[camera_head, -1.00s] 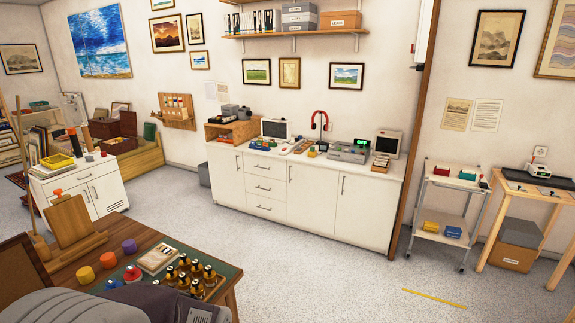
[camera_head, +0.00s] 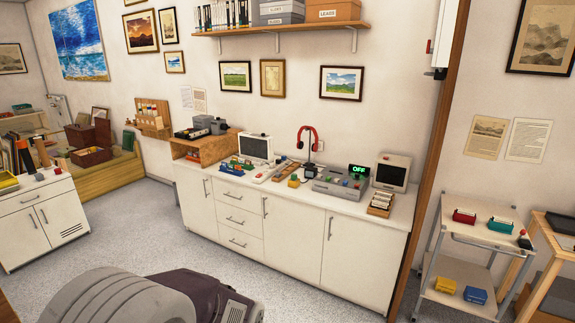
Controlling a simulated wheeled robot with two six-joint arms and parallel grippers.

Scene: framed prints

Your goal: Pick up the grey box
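Several grey boxes show, and I cannot tell which one the task means. Grey storage boxes (camera_head: 281,11) sit on the wall shelf at the top, left of a brown labelled box. A dark grey box (camera_head: 556,296) stands under the wooden table at the right edge, partly cut off. A small grey box-like object (camera_head: 200,122) is on the wooden cubby at the left end of the counter. Neither of my grippers is in view. A grey rounded part of my own body fills the bottom left.
A white cart (camera_head: 455,270) stands at right. A low white cabinet (camera_head: 45,228) is at left. Speckled floor (camera_head: 130,245) between them is clear.

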